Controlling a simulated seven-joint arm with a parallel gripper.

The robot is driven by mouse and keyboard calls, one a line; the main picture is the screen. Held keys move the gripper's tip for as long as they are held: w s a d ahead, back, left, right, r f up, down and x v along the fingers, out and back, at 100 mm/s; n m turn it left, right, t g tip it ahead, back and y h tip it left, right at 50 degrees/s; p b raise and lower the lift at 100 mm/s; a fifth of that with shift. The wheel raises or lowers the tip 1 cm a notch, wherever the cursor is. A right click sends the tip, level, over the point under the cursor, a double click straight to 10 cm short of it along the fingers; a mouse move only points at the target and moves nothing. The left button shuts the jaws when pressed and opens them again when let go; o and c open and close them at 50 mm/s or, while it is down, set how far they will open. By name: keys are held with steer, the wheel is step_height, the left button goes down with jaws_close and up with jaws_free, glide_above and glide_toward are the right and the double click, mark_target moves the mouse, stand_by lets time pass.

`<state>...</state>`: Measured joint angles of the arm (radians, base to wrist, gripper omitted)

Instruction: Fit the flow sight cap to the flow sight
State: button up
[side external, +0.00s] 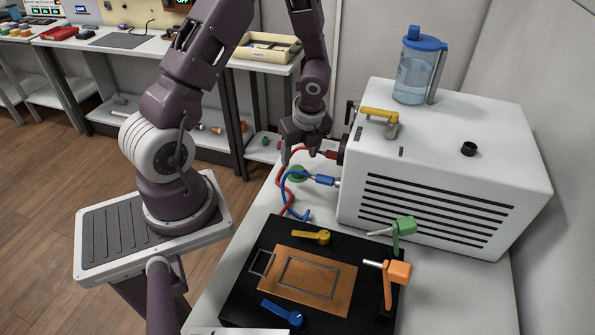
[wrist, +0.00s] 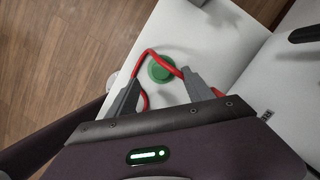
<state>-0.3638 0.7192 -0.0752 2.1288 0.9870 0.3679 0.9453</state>
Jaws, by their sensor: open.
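A round green cap (side external: 297,174), which looks like the flow sight cap, lies on the white bench beside the white box-shaped unit (side external: 455,165). In the wrist view the green cap (wrist: 158,72) shows just beyond and between my fingertips, with a red hose crossing in front of part of it. My gripper (side external: 300,155) points down above the cap, open and empty; its two grey fingers also show in the wrist view (wrist: 162,92). I cannot tell for certain which part is the flow sight; a short black ring (side external: 469,149) stands on the unit's top.
Red (side external: 281,178) and blue (side external: 291,199) hoses lie close to the cap. A blue-lidded jug (side external: 416,70) and a yellow-handled valve (side external: 380,114) are on the unit. A black fixture plate (side external: 247,296) with clamps occupies the bench front.

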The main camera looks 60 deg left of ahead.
mark_target(298, 169)
steer(key=x, duration=0.5)
steer(key=shift+d+f, duration=0.1)
steer(key=shift+f, duration=0.3)
jaws_close()
steer(key=shift+w, duration=0.1)
step_height(298, 169, up, 10)
